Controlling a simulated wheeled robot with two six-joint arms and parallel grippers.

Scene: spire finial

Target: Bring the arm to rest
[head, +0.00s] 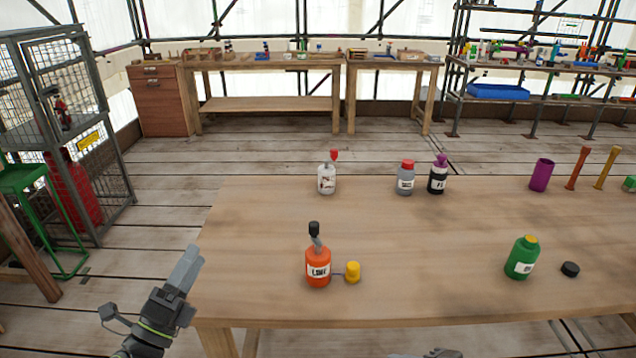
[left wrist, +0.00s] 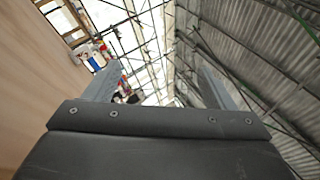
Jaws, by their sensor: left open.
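My left gripper (head: 188,265) is at the lower left in the head view, beside the left edge of the wooden table (head: 420,300), pointing up and away from me. Its two fingers stand apart with nothing between them in the left wrist view (left wrist: 160,85). It touches no object. A small grey part at the bottom edge of the head view may be of my right arm; no right gripper fingers show.
A wire cage (head: 110,150) stands left; floor between is free.

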